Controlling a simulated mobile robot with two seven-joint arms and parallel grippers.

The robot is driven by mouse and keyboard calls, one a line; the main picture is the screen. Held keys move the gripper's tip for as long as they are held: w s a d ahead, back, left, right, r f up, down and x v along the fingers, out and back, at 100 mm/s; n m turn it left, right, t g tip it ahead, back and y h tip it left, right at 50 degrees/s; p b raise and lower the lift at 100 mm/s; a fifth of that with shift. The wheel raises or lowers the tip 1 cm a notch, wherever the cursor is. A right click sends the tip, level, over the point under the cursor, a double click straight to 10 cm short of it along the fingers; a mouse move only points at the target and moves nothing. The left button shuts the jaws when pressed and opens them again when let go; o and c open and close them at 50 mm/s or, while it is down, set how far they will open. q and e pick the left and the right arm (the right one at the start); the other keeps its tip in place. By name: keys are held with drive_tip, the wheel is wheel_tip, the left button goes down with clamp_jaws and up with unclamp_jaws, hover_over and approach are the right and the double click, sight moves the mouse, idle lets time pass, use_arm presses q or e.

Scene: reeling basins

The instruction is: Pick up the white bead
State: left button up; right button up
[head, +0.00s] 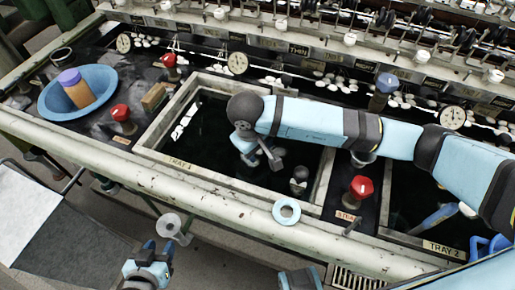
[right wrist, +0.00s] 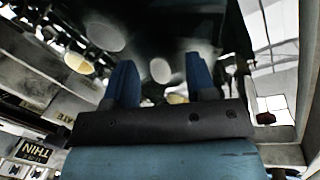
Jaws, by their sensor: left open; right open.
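Several small white ovals (head: 270,80) lie in the dark back channel. I cannot tell which of them, if any, is the white bead. My right gripper (head: 262,160) reaches over the dark water of Tray 1 (head: 150,157), open, with nothing visible held. In the right wrist view its two blue fingers (right wrist: 162,85) stand apart. A pale oval (right wrist: 160,70) shows between them, and I cannot tell whether it is the bead or a reflection. My left gripper (head: 157,252) is open, low in front of the basin edge, near a pale ring-shaped disc (head: 168,225).
A blue bowl (head: 105,77) holds an orange and purple cylinder (head: 76,88). Tray 2 (head: 440,247) is at the right.

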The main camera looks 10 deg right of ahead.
drive_tip(key=c, duration=0.7)
drive_tip(key=shift+r, duration=0.1)
wheel_tip(320, 180, up, 20)
drive_tip(key=shift+p, duration=0.3)
